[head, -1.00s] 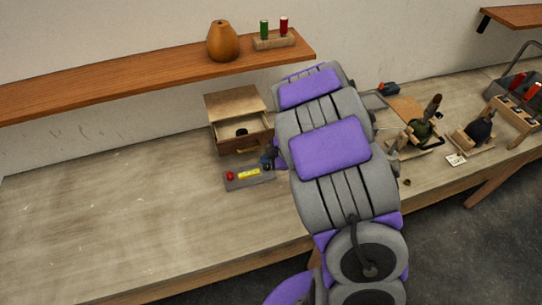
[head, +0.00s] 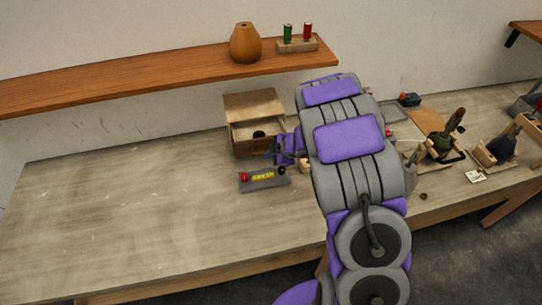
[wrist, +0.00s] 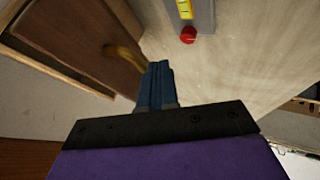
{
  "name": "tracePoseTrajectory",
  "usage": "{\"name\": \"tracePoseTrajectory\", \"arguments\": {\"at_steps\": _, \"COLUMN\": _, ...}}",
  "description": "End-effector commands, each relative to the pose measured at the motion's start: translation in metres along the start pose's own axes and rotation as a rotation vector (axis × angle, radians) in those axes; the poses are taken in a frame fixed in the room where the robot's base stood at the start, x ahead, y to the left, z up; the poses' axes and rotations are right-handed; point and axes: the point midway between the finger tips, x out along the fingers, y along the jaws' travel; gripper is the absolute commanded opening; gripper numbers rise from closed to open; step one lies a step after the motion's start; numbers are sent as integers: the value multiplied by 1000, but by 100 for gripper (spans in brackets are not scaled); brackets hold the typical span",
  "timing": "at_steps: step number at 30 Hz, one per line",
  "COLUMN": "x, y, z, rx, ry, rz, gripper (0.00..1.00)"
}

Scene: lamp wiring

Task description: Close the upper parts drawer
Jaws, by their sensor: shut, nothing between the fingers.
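The small wooden parts cabinet (head: 254,106) stands at the back of the bench, under the shelf. Its upper drawer (head: 246,148) is pulled out, and a dark round item (head: 258,134) shows inside. In the wrist view the brown drawer front (wrist: 70,40) is at upper left, with a curved brass handle (wrist: 124,55). My gripper (head: 271,153) is at the right part of the drawer front. Its blue fingers (wrist: 157,70) are shut and empty, close beside the handle; I cannot tell whether they touch it. My arm and gripper hide the drawer's right side.
A grey block with a red button and yellow label (head: 263,179) lies just in front of the cabinet. A shelf (head: 180,75) with an orange vase (head: 245,43) hangs above. Tools on stands (head: 440,142) are at right. The bench's left is clear.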

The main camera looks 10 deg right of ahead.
Motion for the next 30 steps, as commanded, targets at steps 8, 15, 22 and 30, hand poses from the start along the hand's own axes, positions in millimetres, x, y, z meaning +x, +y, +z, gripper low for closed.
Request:
{"name": "tracePoseTrajectory", "arguments": {"at_steps": 8, "x": 2, "y": 11, "z": 0, "rx": 1, "ry": -3, "rz": -1, "gripper": 0}}
{"name": "tracePoseTrajectory", "arguments": {"at_steps": 15, "x": 13, "y": 32, "z": 0, "rx": 1, "ry": -2, "rz": -3, "gripper": 0}}
{"name": "tracePoseTrajectory", "arguments": {"at_steps": 22, "x": 23, "y": 50, "z": 0, "rx": 2, "ry": 0, "rz": -3, "gripper": 0}}
{"name": "tracePoseTrajectory", "arguments": {"at_steps": 30, "x": 34, "y": 68, "z": 0, "rx": 3, "ry": 0, "rz": -2, "gripper": 0}}
